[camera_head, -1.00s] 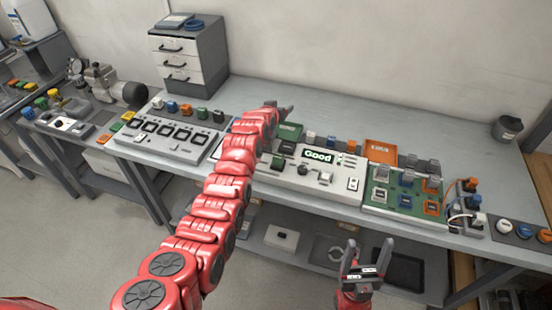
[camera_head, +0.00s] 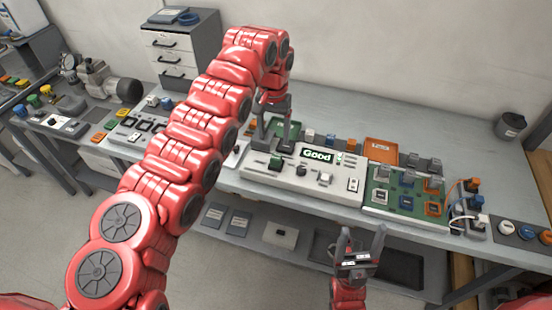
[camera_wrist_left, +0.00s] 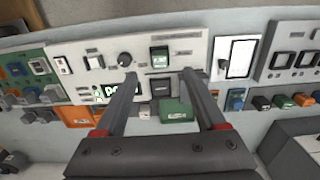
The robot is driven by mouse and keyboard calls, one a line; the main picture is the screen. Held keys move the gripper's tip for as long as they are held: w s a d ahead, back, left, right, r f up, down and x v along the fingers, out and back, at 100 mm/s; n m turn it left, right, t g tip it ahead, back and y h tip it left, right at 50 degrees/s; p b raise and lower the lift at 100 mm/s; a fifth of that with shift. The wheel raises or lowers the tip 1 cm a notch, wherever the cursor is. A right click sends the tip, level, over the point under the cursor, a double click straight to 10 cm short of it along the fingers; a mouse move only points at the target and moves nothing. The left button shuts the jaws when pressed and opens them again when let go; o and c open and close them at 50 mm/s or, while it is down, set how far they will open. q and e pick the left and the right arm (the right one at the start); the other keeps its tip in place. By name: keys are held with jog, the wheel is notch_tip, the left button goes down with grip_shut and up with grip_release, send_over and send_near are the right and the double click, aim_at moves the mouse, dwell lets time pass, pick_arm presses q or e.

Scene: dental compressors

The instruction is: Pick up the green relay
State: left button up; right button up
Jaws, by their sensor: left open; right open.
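A green relay (camera_head: 275,162) sits on the white test panel (camera_head: 262,180), left of the display reading "Good". In the left wrist view the green relay (camera_wrist_left: 159,56) shows upright in the panel, just beyond the fingertips. My left gripper (camera_head: 272,147) is open, pointing down over the panel near this relay. In the left wrist view my left gripper (camera_wrist_left: 159,75) has its fingers apart with nothing held. My right gripper (camera_head: 361,240) is open and empty in front of the table's edge.
A green tray (camera_wrist_left: 176,110) and an orange tray (camera_head: 381,150) lie behind the panel. A green circuit board (camera_head: 408,188) with several relays is to the right. A drawer cabinet (camera_head: 178,50) stands back left.

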pick_arm(q)
jog(key=p, duration=0.2)
send_over(275, 160)
notch_tip(275, 160, down, 6)
jog(key=shift+s+a+f, duration=0.1)
jog(key=shift+s+f, duration=0.05)
jog(key=shift+f, duration=0.1)
jog(key=shift+f+p, duration=0.35)
notch_tip(275, 160, down, 4)
jog(key=shift+r+p, duration=0.15)
jog(key=shift+p, duration=0.55)
jog(key=shift+f, duration=0.55)
grip_shut()
